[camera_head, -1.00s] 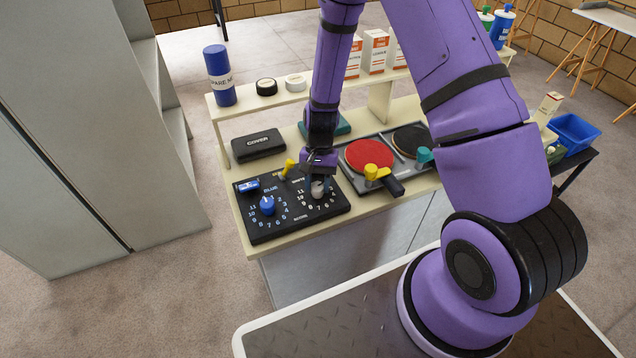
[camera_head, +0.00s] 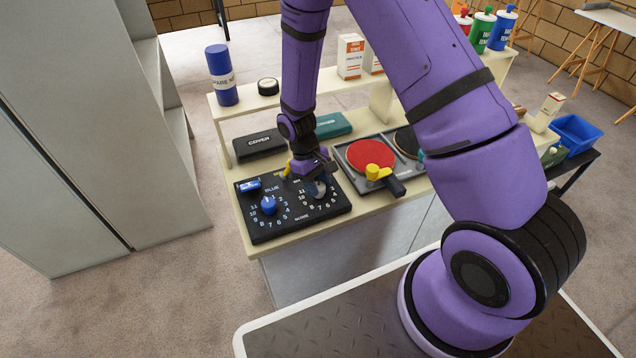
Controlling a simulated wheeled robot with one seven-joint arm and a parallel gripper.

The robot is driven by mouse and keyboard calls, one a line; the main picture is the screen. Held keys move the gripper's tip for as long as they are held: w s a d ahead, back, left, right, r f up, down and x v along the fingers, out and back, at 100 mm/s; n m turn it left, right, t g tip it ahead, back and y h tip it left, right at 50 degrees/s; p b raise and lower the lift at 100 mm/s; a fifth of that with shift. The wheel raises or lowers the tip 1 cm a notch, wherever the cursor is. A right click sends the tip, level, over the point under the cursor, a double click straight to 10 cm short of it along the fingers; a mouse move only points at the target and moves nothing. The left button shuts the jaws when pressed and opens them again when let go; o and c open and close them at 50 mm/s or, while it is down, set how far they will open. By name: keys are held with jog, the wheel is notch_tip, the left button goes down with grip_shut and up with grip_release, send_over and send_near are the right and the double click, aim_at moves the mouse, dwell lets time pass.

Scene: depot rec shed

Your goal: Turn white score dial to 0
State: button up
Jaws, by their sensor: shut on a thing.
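The black scoreboard (camera_head: 262,232) lies on the near left of the bench, with a blue dial (camera_head: 269,205) and a ring of white numbers at its left. The white score dial (camera_head: 319,188) is at its right, mostly hidden under my gripper (camera_head: 318,181). My gripper points down and is shut on the white dial. Numbers such as 6, 7 and 8 show around the near side of that dial. The dial's pointer and the 0 mark are hidden, so its reading cannot be told.
A yellow lever (camera_head: 287,169) stands behind the dials, close to my gripper. Black (camera_head: 261,145) and teal (camera_head: 333,125) cases lie behind. A shelf (camera_head: 305,88) runs along the back.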

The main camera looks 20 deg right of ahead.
jog(key=shift+n+t+h, duration=0.4)
jog(key=shift+n+h, duration=0.3)
jog(key=shift+n, duration=1.4)
jog(key=o, duration=0.9)
jog(key=v, duration=1)
jog(key=shift+a+r, duration=0.2)
jog(key=shift+r, duration=0.15)
